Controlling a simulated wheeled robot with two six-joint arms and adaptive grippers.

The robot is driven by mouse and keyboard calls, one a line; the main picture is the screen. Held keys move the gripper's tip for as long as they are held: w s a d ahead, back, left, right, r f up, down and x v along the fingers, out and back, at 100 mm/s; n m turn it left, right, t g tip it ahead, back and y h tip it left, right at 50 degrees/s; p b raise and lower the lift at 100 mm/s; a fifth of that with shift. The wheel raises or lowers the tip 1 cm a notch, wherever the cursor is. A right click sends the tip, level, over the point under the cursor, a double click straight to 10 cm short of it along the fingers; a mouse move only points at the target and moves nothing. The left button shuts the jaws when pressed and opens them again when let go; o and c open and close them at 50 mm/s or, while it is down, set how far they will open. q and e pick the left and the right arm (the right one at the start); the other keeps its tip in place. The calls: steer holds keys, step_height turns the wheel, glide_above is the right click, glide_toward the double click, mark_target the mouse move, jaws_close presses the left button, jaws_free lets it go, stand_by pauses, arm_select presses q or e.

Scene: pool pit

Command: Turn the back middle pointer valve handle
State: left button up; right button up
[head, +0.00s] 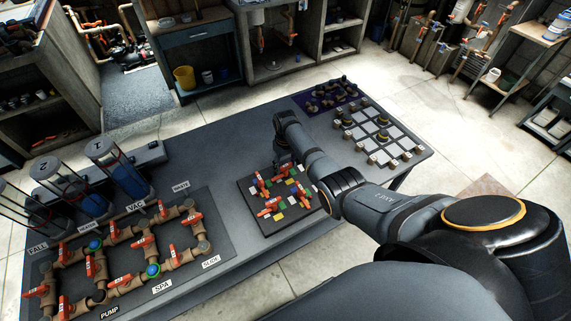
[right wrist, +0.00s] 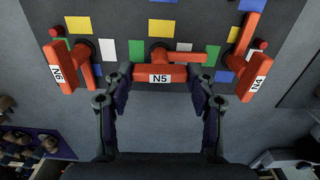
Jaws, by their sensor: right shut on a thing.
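The back middle pointer valve handle, labelled N5 (right wrist: 158,72), is a red T-shaped handle at the centre of the right wrist view. Its labelled bar lies across the picture, and a thin arm points right. My right gripper (right wrist: 160,78) is shut on this handle, with one finger at each end of the bar. In the head view my right gripper (head: 284,163) is at the back edge of the dark valve board (head: 259,224) and hides part of the back row. My left gripper is not in view.
Handle N6 (right wrist: 62,70) and handle N4 (right wrist: 256,78) flank N5 closely. Coloured squares mark the board.

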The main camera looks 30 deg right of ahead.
mark_target(286, 165)
steer(key=shift+w+r+m, duration=0.1)
steer(key=shift+r+m, duration=0.05)
steer(key=shift+m, duration=0.15)
stand_by(0.4)
steer(key=o, duration=1.2)
steer(key=shift+c, duration=0.2)
step_height(286, 165, up, 12)
